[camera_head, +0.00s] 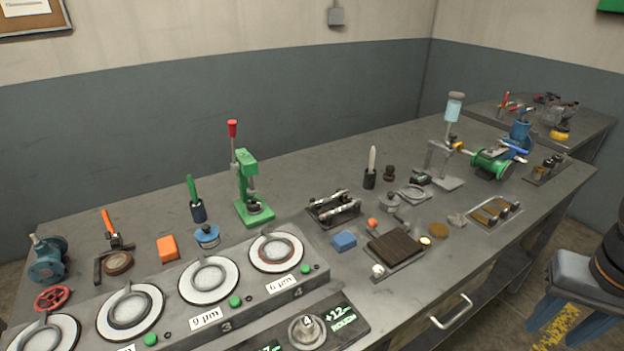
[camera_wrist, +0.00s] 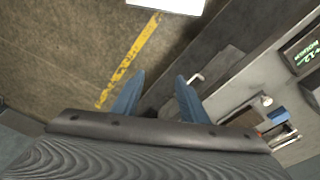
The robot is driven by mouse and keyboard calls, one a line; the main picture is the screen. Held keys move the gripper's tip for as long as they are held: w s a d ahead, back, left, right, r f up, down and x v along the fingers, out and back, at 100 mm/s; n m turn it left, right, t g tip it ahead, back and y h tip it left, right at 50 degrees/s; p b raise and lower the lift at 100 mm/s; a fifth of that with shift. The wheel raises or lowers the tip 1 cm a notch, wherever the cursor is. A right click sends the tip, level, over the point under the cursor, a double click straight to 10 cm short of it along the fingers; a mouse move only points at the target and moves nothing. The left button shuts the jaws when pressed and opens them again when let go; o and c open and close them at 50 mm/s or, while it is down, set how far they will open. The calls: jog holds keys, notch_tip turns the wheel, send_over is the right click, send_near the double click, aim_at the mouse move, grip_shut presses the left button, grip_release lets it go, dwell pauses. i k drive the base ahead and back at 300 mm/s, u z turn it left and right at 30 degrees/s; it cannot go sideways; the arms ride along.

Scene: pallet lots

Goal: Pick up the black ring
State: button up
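I cannot pick out the black ring for certain. A small dark stacked piece (camera_head: 389,173) stands towards the back of the bench, beside a dark holder with a pale-handled tool; whether it is a ring is too small to tell. Several grey rings lie on white round plates (camera_head: 276,253) at the front left; they do not look black. My gripper (camera_wrist: 160,76) shows two blue fingers spread apart with nothing between them. It is at the right of the head view (camera_head: 566,318), off the bench's front side and over the floor, well apart from the dark piece.
The grey bench (camera_head: 310,170) is crowded. A green press (camera_head: 250,190), a blue block (camera_head: 344,241), a dark ribbed plate (camera_head: 396,246) and a green-and-blue machine (camera_head: 495,160) stand on it. A drawer handle (camera_head: 452,312) sticks out in front. Bare bench top lies along the back.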

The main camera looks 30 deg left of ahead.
aim_at(254, 205)
jog(key=u, duration=0.5)
jog(key=k, duration=1.1)
jog(key=z, duration=0.1)
jog(key=i, duration=0.9)
jog(key=u, duration=0.4)
jog(key=i, duration=0.5)
jog(key=u, duration=0.85)
jog(key=i, duration=0.35)
jog(key=u, duration=0.35)
